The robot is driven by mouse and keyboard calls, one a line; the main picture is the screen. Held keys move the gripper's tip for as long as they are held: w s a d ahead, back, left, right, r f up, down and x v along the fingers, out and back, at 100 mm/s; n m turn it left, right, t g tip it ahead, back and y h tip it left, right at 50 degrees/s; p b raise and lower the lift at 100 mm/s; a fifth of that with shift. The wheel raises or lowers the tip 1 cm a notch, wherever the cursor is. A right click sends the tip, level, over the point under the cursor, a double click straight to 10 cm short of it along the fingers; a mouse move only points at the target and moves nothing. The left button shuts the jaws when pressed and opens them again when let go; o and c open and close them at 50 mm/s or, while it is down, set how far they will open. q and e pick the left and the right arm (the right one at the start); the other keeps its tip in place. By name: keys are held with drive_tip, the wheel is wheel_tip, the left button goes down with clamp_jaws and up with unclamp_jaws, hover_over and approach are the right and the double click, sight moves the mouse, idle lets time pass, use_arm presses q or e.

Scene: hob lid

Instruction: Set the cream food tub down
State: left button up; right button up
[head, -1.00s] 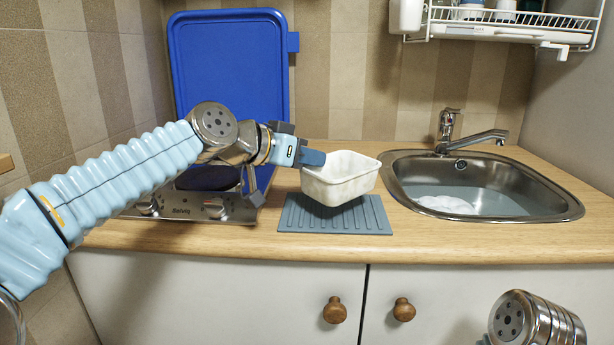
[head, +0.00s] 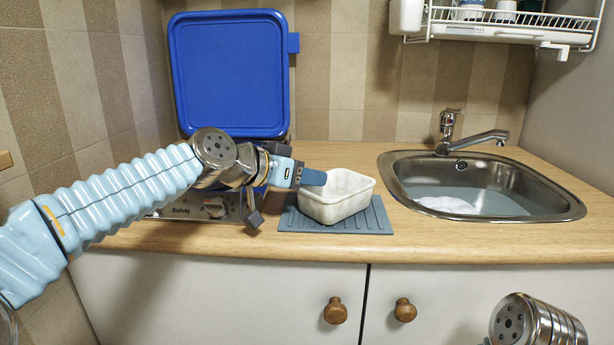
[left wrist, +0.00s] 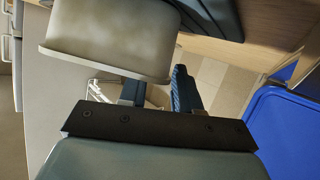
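The cream food tub (head: 336,200) is an upright, open, rectangular container low over the blue-grey ribbed mat (head: 375,216) on the counter. It looks to be at the mat's surface, though its underside is hidden. My left gripper (head: 312,177) is at the tub's upper left rim, one blue finger showing in front of it. It appears closed on the tub's left wall. In the left wrist view the tub (left wrist: 110,40) fills the upper left, partly covering one finger. My right gripper is out of view; only part of my right arm shows at bottom right.
A hob (head: 185,207) is partly hidden behind my left arm, with a blue panel (head: 230,75) upright behind it. A steel sink (head: 490,190) with a tap (head: 470,138) is at the right. A dish rack (head: 500,25) hangs above. Bare wooden counter lies around the mat.

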use_arm(q)
drive_tip(key=shift+r, duration=0.15)
drive_tip(key=shift+s+a, duration=0.15)
drive_tip(key=shift+a, duration=0.1)
drive_tip(key=b+v, duration=0.2)
drive_tip(key=v, duration=0.9)
drive_tip(key=shift+s, duration=0.2)
drive_tip(key=shift+a+r, duration=0.1)
